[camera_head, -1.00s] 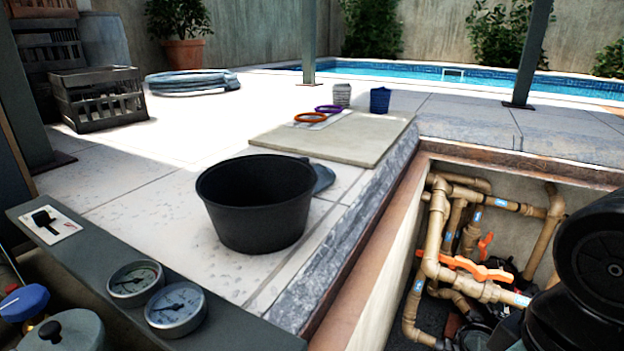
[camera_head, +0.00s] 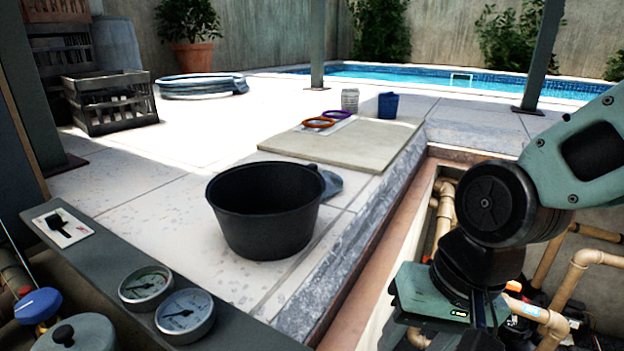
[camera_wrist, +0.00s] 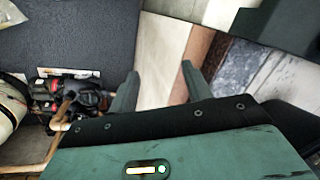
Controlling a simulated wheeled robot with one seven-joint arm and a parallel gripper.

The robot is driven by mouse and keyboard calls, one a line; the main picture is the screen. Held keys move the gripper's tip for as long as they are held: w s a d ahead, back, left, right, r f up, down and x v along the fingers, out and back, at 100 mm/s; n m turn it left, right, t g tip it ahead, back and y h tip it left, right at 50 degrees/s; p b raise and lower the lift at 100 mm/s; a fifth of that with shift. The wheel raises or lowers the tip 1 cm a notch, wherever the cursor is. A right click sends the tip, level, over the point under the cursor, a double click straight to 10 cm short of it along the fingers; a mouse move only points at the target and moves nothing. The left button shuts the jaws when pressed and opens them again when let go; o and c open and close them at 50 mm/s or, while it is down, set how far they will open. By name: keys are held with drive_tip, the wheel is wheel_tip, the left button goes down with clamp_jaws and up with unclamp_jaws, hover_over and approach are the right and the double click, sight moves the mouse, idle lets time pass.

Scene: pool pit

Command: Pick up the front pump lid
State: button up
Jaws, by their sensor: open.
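My gripper (camera_wrist: 160,88) is open and empty in the wrist view, its two green fingers apart above a pale wall and a rust-brown edge. In the camera_head view my arm reaches in from the right over the pit, and the fingertips cannot be made out. Black pump equipment (camera_wrist: 75,92) with red parts lies left of the fingers in the wrist view, apart from them. I cannot tell the front pump lid from the other dark parts there. In the camera_head view my arm hides much of the pit.
Tan pipes (camera_head: 575,275) run through the pit. A black bucket (camera_head: 265,225) stands on the paving beside the pit's stone edge (camera_head: 345,260). A panel with two gauges (camera_head: 185,315) is at the front left. A flat slab (camera_head: 340,150) bears orange and purple rings. Open paving lies beyond.

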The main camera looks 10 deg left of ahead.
drive_tip(key=w+a+r+m+y, duration=0.1)
drive_tip(key=w+a+m+y, duration=0.2)
drive_tip(key=w+a+m, duration=0.5)
drive_tip(key=m+t+y+p, duration=0.3)
drive_tip(key=m+t+y, duration=0.3)
drive_tip(key=m, duration=1)
approach(316, 166)
drive_tip(key=shift+g+y, duration=0.4)
drive_tip(key=shift+g, duration=0.1)
drive_tip(key=p+x, duration=0.1)
drive_tip(key=x, duration=0.1)
drive_tip(key=p+x, duration=0.2)
drive_tip(key=x, duration=0.1)
drive_tip(key=shift+w+f, duration=0.45)
drive_tip(key=p+x, duration=0.2)
drive_tip(key=x, duration=0.2)
drive_tip(key=shift+w+a, duration=0.15)
drive_tip(key=shift+a, duration=0.25)
drive_tip(key=shift+w+a+f, duration=0.2)
drive_tip(key=shift+a+f, duration=0.05)
drive_tip(key=shift+a, duration=0.15)
drive_tip(key=shift+c, duration=0.3)
clamp_jaws()
